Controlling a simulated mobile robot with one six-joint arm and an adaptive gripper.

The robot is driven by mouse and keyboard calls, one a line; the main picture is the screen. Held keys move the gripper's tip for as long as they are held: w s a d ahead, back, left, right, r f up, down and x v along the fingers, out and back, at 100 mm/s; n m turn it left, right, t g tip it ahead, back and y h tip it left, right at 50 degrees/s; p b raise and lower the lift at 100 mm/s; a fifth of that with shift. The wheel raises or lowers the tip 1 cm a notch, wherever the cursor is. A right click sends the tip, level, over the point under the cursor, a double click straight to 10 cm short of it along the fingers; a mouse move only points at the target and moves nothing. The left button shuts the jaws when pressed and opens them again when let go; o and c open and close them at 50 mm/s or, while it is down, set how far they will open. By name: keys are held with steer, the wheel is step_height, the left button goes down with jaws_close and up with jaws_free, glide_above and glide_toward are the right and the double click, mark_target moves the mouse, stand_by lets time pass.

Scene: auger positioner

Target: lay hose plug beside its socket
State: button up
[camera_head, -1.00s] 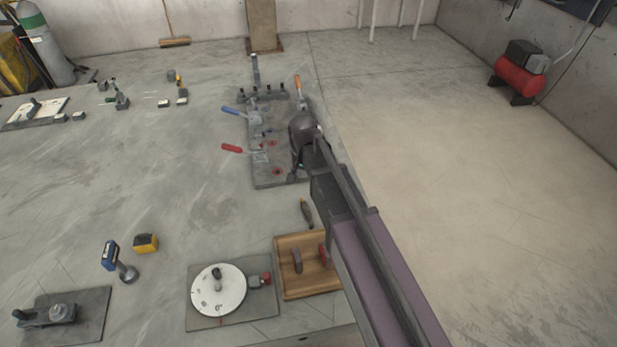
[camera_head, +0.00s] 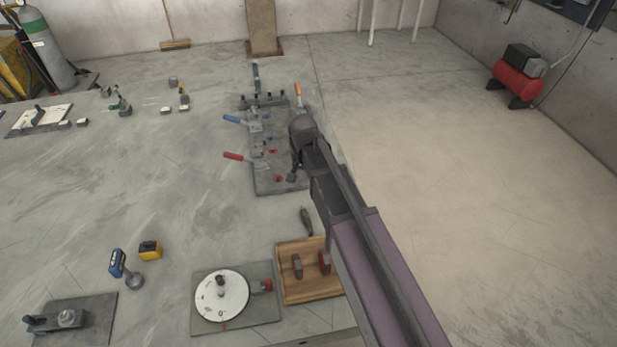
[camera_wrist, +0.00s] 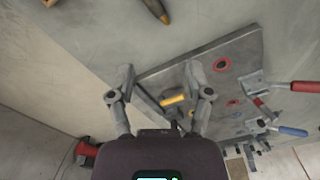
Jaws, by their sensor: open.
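My gripper (camera_wrist: 159,72) is open, its two fingers spread over the edge of the grey fixture plate (camera_wrist: 240,47). A short yellow-orange piece (camera_wrist: 172,99) shows between the fingers, apart from both; I cannot tell whether it is the hose plug. In the head view my gripper (camera_head: 294,168) is over the right side of the plate (camera_head: 264,183), and my arm hides part of that side. Red-ringed round spots (camera_wrist: 222,64) are on the plate beside the right finger. I cannot tell which of these parts is the socket.
Red-handled (camera_head: 233,156), blue-handled (camera_head: 232,119) and orange-handled (camera_head: 298,90) clamps stand on the plate. A dark pointed tool (camera_head: 306,219) lies nearer, beside my arm. A wooden tray (camera_head: 310,293) and a white disc (camera_head: 222,297) are closer.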

stand_by(0.4)
steer(key=s+d+n, duration=0.1)
steer(key=s+d, duration=0.5)
steer(key=d, duration=0.6)
steer(key=s+d+n, duration=0.1)
steer(key=s+d, duration=0.5)
steer(key=d, duration=0.6)
steer(key=shift+s, duration=0.3)
steer(key=shift+o, duration=0.4)
steer(key=shift+c, duration=1)
steer(key=shift+a, duration=0.1)
